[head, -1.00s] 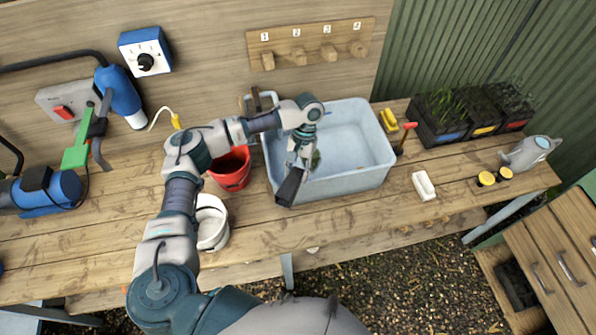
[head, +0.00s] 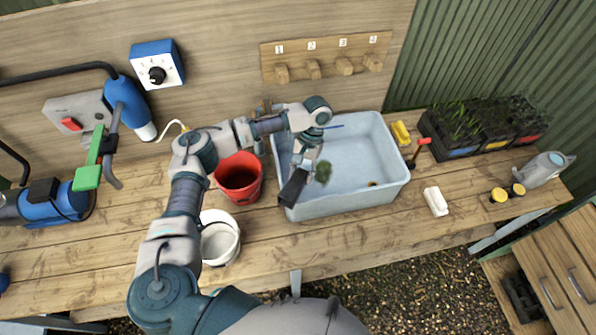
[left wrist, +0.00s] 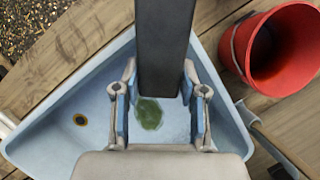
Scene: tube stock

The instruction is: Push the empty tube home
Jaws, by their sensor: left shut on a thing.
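A dark, square-sided tube (head: 293,187) is in my left gripper (head: 302,168), tilted above the near left part of a pale blue tub (head: 352,205). In the left wrist view the tube (left wrist: 165,42) runs up from between the two fingers (left wrist: 160,88), which are shut on it. Its open end and inside are hidden, so I cannot see whether it is empty. The tub also shows below it in the left wrist view (left wrist: 60,125). A green patch (head: 323,172) lies on the tub's floor. My right gripper is not in view.
A red bucket (head: 239,178) and a white bucket (head: 220,240) stand left of the tub. Black racks of seedlings (head: 450,146), a watering can (head: 543,169) and a white block (head: 436,201) are to the right. Numbered pegs (head: 327,56) are on the wall.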

